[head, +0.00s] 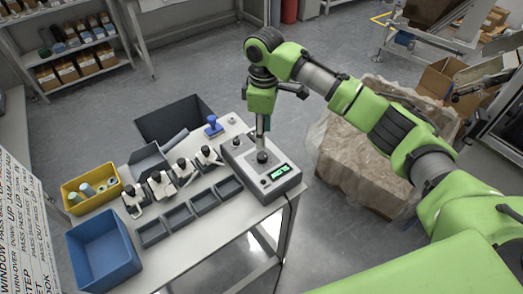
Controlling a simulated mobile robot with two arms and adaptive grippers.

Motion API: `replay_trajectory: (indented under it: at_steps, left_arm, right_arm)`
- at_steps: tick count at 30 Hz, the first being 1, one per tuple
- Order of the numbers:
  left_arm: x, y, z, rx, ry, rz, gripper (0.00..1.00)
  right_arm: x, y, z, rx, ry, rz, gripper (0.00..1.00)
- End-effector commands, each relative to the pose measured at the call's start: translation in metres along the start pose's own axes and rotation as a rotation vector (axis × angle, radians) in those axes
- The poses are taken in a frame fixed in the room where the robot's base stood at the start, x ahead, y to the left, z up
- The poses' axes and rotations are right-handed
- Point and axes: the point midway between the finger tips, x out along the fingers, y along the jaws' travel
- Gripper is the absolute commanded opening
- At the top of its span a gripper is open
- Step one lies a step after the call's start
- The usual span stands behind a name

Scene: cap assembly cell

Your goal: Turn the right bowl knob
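A grey control box (283,187) with a lit green display stands at the right end of the white table. A dark round knob (262,157) sits on its top, and a second small dark knob (237,143) is to the left and further back. I cannot tell for sure which is the right bowl knob. My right gripper (264,133) points down over the box, directly above the first knob. It looks very close to that knob, but contact is unclear. Its fingers are too small and overlapped to read. My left gripper is not in view.
On the white table (205,228), several grey trays (178,217), dark-and-white fixtures (161,184), a yellow bin (90,181) and a blue bin (103,252) lie left of the box. A blue stamp-like object (213,126) stands behind. A wrapped pallet (365,140) is to the right.

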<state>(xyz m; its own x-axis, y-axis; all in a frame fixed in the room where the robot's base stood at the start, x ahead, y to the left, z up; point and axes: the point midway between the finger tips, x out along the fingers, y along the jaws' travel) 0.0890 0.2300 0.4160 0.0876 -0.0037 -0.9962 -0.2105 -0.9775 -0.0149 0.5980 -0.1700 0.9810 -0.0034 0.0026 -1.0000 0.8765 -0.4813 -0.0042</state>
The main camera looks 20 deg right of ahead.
Motion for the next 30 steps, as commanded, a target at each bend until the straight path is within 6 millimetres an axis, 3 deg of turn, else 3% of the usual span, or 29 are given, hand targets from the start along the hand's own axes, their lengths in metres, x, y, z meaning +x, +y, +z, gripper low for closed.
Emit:
replay_trajectory:
  at_steps: [4, 12, 25, 30]
  left_arm:
    - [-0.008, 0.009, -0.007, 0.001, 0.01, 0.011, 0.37]
    - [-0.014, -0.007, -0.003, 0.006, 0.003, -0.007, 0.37]
    - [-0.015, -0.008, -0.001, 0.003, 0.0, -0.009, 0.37]
    - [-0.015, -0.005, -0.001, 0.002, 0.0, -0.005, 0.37]
  right_arm:
    - [0.032, -0.001, 0.001, 0.0, -0.002, -0.002, 0.41]
    - [0.074, -0.001, -0.001, 0.0, 0.0, -0.001, 0.41]
    - [0.086, 0.0, -0.001, -0.001, 0.002, 0.001, 0.41]
    - [0.085, 0.0, -0.001, -0.001, 0.002, 0.001, 0.03]
